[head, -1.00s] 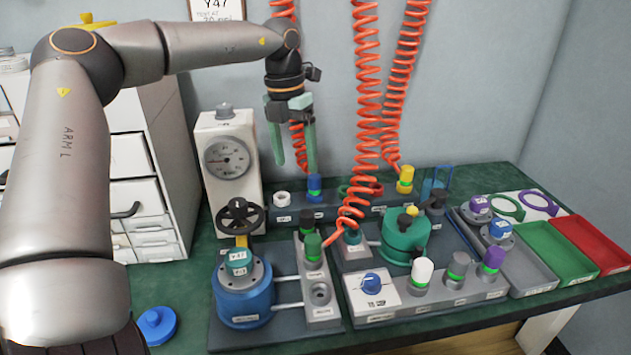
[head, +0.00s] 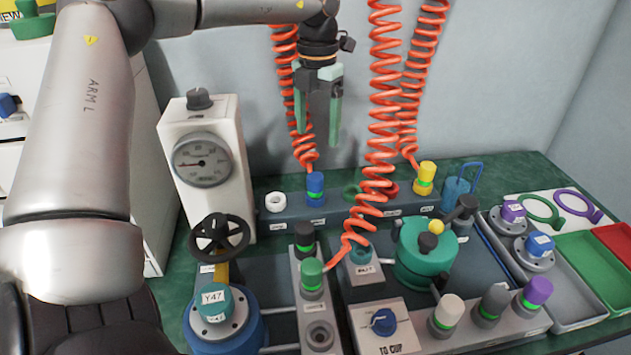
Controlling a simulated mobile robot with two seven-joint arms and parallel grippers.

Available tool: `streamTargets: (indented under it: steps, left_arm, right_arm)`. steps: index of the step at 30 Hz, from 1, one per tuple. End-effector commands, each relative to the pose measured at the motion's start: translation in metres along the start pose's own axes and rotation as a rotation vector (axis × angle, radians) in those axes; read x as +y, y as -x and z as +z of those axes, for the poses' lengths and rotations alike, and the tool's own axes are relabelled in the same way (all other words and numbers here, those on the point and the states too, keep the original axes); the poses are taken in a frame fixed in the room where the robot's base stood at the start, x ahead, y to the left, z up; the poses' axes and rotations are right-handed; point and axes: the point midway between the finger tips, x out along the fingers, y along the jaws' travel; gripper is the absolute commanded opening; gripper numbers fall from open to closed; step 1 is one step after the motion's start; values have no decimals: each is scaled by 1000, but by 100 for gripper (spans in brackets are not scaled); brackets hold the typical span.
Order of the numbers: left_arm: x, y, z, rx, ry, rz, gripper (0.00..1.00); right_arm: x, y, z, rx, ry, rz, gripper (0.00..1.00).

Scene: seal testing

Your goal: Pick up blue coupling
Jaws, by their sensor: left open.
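The blue coupling (head: 315,186) stands upright in the grey rack (head: 285,227) at the back of the bench. It has a blue top and a green ring, and an orange coiled hose runs down to it. My left gripper (head: 320,137) points down above the coupling, with a gap between them. Its two green fingers are apart and nothing is between them. My right gripper is out of view.
Orange coiled hoses (head: 384,120) hang close to the right of my left gripper. A yellow coupling (head: 426,178) stands farther right in the rack. A gauge box (head: 210,155) stands to the left. A black handwheel (head: 219,237) and a green vessel (head: 424,252) are nearer.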

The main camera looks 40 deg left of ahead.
Motion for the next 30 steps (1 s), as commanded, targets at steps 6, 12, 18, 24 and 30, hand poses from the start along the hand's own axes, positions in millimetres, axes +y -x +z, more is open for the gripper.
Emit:
streamTargets:
  steps: [6,12,18,24,30]
  left_arm:
    - [0,-38,-1,5,1,-2,80]
    - [1,-68,-1,2,1,-1,80]
    - [1,-83,-2,2,2,-2,80]
    - [3,-114,-3,3,2,-2,80]
    - [3,-122,-2,0,2,0,80]
  right_arm:
    - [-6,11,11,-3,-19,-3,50]
    - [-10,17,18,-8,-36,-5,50]
    - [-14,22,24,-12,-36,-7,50]
    - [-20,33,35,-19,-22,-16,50]
    - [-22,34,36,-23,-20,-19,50]
